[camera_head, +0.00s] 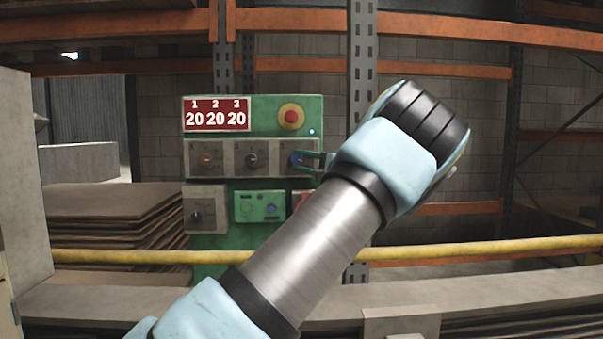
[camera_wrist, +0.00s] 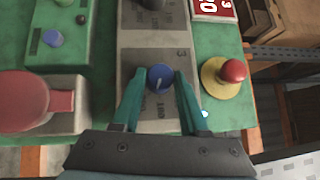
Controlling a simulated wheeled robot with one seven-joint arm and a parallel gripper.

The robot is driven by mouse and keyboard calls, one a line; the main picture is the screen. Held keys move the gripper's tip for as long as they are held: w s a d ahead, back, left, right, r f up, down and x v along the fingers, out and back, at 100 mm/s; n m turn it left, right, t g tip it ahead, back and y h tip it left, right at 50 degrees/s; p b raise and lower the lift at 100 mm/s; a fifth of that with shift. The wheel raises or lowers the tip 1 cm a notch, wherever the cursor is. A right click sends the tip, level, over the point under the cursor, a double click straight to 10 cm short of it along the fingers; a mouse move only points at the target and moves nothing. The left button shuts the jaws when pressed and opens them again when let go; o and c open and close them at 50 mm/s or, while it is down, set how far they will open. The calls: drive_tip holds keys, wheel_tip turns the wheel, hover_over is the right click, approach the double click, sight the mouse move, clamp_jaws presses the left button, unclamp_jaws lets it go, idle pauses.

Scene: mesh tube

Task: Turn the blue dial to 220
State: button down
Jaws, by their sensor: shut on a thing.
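The blue dial (camera_wrist: 160,78) is on a grey plate marked 3 in the wrist view, with a pale pointer line on its face. In the head view the blue dial (camera_head: 297,158) is the rightmost of three dials in a row, partly covered by my gripper. My gripper (camera_wrist: 160,82) has its two green fingers on either side of the dial, shut on it; it reaches in from the right in the head view (camera_head: 310,160). A red display (camera_head: 216,114) shows 20 under each of 1, 2 and 3.
A red emergency button on a yellow base (camera_head: 291,117) sits above the blue dial, close beside my gripper in the wrist view (camera_wrist: 234,71). A red switch (camera_wrist: 38,100) is on the other side. A yellow rail (camera_head: 130,257) crosses in front of the green panel (camera_head: 262,103).

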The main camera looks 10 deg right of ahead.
drive_tip(key=m+t+b, duration=0.1)
drive_tip(key=m+b, duration=0.1)
drive_tip(key=m+t+b, duration=0.2)
drive_tip(key=f+m+t+b, duration=0.1)
drive_tip(key=m+t+b, duration=0.1)
drive_tip(key=m, duration=0.1)
drive_tip(key=shift+a+f+h, duration=0.1)
drive_tip(key=shift+a+h, duration=0.05)
drive_tip(key=shift+h, duration=0.15)
drive_tip(key=m+t+h+b, duration=0.1)
drive_tip(key=m+t+h, duration=0.1)
drive_tip(key=m, duration=0.1)
drive_tip(key=shift+a+m+t, duration=0.1)
drive_tip(key=shift+m+t, duration=0.2)
drive_tip(key=shift+m, duration=0.1)
drive_tip(key=shift+w+a+m+t+h, duration=0.1)
drive_tip(key=shift+m+t+h, duration=0.9)
drive_tip(key=shift+m+h, duration=1.2)
drive_tip(key=shift+m, duration=0.8)
drive_tip(key=shift+c, duration=2.2)
unclamp_jaws()
drive_tip(key=shift+a, duration=0.1)
drive_tip(key=v, duration=1)
drive_tip(key=shift+s+f, duration=0.2)
drive_tip(key=shift+s, duration=0.05)
